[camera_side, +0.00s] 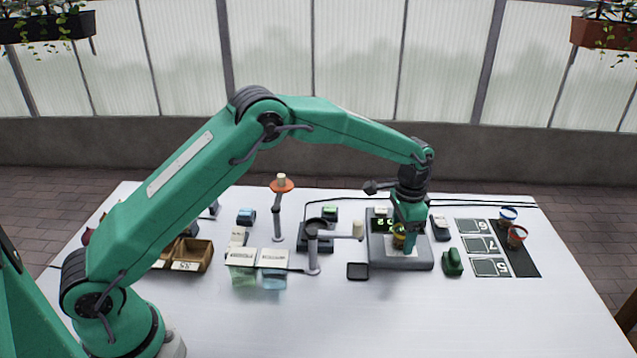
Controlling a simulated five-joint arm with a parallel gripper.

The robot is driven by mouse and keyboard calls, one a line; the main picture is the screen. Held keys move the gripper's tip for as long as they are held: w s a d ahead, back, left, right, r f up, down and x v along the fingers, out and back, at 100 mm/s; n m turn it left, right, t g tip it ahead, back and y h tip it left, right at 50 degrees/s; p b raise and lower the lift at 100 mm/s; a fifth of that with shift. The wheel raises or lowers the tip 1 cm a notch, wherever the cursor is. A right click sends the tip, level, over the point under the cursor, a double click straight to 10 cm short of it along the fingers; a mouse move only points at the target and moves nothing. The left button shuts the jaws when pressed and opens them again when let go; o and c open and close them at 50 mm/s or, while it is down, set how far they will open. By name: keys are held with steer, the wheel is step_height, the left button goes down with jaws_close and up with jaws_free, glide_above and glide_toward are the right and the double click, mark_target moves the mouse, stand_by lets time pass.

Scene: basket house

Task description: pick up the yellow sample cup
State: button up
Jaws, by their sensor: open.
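My gripper (404,228) points down over that plate, close against the cup. My gripper hides part of the cup, and I cannot tell whether the fingers touch it. My gripper is open.
A stand (313,250) is left of the device. The table's front (430,320) is clear.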

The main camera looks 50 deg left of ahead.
stand_by(0.3)
steer(key=c, duration=1.1)
steer(key=shift+o, duration=0.2)
steer(key=shift+r, duration=0.15)
steer(key=shift+r, duration=0.55)
step_height(320, 180, up, 3)
steer(key=shift+s+d+r, duration=0.1)
steer(key=shift+d, duration=0.05)
steer(key=s+d+r, duration=0.6)
steer(key=s+d, duration=0.2)
steer(key=shift+r, duration=0.25)
steer(key=shift+w, duration=0.1)
